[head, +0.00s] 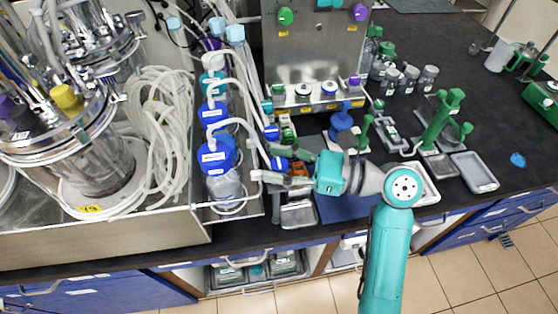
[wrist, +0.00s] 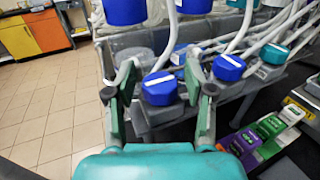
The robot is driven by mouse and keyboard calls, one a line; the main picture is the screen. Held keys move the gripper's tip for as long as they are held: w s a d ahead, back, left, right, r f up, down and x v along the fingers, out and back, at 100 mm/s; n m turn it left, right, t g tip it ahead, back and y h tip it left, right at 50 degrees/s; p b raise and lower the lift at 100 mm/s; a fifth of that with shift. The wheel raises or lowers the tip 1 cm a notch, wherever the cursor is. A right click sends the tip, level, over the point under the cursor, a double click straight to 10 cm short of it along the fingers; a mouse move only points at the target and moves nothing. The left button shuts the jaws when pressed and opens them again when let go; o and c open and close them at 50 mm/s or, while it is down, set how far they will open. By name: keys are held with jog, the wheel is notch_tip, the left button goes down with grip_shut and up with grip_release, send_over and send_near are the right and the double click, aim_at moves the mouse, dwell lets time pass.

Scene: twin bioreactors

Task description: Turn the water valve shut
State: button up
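Blue round valve knobs with white labels sit on the side of the bioreactor bench. In the wrist view one blue knob (wrist: 159,90) lies between the fingers of my gripper (wrist: 158,75), with visible space on both sides. In the head view this knob (head: 279,163) shows between the fingers of my gripper (head: 272,166), partly hidden. A second blue knob (wrist: 228,67) is just right of my right finger, and it shows in the head view (head: 271,132). A teal knob (wrist: 275,54) is farther right. My gripper is open. The labels are too small to read, so I cannot tell which knob is water.
Blue-capped bottles (head: 216,155) with white tubes stand on the bench above the knobs. Green and purple boxes (wrist: 268,127) lie close right of my gripper. A metal tray (head: 298,214) is below it. Open tiled floor (wrist: 45,110) lies left in the wrist view.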

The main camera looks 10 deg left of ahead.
grip_shut()
jog(key=shift+m+t, duration=0.4)
jog(key=shift+t, duration=0.3)
jog(key=m+t+h, duration=0.1)
jog(key=t, duration=0.1)
jog(key=m+t+h, duration=0.1)
jog(key=m+t, duration=0.1)
jog(key=t, duration=0.1)
jog(key=shift+s+m, duration=0.15)
jog(key=shift+m, duration=0.15)
jog(key=m+t+h, duration=0.3)
jog(key=t, duration=0.2)
jog(key=shift+a+m+h, duration=0.1)
jog(key=shift+m+h, duration=0.3)
jog(key=shift+m+t+h, duration=0.9)
jog(key=shift+m+h, duration=0.1)
jog(key=shift+h, duration=0.2)
jog(key=shift+m+t+h, duration=0.3)
jog(key=shift+h, duration=0.1)
